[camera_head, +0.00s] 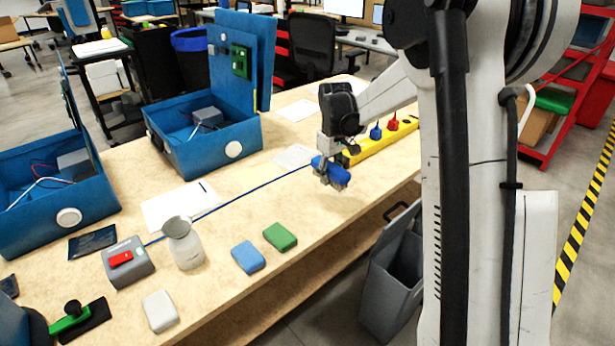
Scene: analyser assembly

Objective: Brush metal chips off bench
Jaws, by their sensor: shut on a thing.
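The wooden bench (225,225) runs diagonally across the picture. My gripper (328,178) is low over its right part, near the front edge. It is shut on a blue object (337,174), perhaps a brush; the fingers hide part of it, and I see no bristles clearly. I cannot tell whether it touches the bench top. I cannot make out metal chips at this size. A grey open bin (388,287) stands on the floor by the bench's front edge, to the right of and below my gripper.
Two open blue cases (195,152) (45,212) stand along the back. A yellow strip (385,140) with coloured knobs lies behind my gripper. Blue (248,257), green (280,237) and white (160,311) blocks, a grey container (186,250) and a grey box (127,263) occupy the left part.

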